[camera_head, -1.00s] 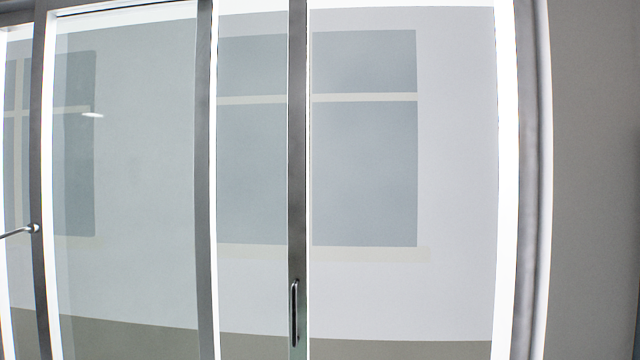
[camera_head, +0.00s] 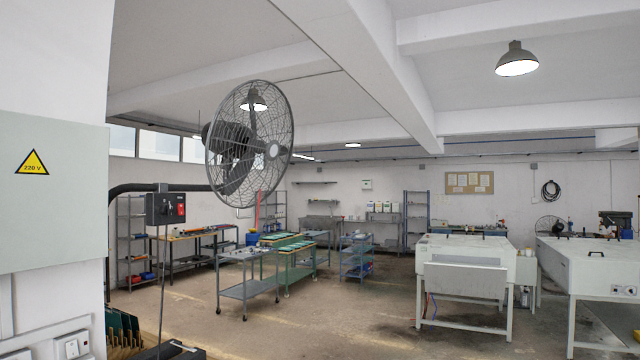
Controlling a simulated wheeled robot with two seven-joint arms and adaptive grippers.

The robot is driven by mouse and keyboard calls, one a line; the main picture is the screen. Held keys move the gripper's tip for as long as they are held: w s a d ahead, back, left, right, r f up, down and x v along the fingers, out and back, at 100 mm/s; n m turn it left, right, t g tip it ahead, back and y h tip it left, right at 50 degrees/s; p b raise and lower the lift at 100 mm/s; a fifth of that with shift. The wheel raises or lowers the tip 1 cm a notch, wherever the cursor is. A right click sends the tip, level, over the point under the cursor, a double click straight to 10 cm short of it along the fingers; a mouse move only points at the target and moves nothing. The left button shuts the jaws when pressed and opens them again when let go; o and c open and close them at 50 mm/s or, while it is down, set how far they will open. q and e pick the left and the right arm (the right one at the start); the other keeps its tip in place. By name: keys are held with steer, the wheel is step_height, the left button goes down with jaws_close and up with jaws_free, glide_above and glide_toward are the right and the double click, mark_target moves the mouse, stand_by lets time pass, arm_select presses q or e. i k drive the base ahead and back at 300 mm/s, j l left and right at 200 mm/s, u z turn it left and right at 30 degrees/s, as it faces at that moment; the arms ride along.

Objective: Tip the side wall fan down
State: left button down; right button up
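A large round wall fan (camera_head: 250,145) with a dark wire cage hangs at the upper left of the middle in the head view. Its cage stands nearly upright and faces right. The motor housing (camera_head: 226,143) sits behind the cage on its left side. A black bracket arm (camera_head: 140,187) runs from the left wall towards the fan. A switch box (camera_head: 166,208) with a red switch hangs on that arm. Neither of my grippers is in view.
A grey electrical cabinet (camera_head: 52,190) with a yellow 220 V sign is on the near left wall. Wheeled metal carts (camera_head: 248,292) stand beyond the fan. White machines (camera_head: 465,255) stand at the right. The floor (camera_head: 350,325) in the middle foreground is clear.

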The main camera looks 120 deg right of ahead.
mark_target(231, 140)
steer(key=z, duration=3.75)
steer(key=i+l, duration=0.25)
steer(key=i, duration=0.25)
steer(key=i+l, duration=0.3)
steer(key=i, duration=0.2)
steer(key=i+l, duration=0.25)
steer(key=i, duration=0.2)
steer(key=u, duration=0.05)
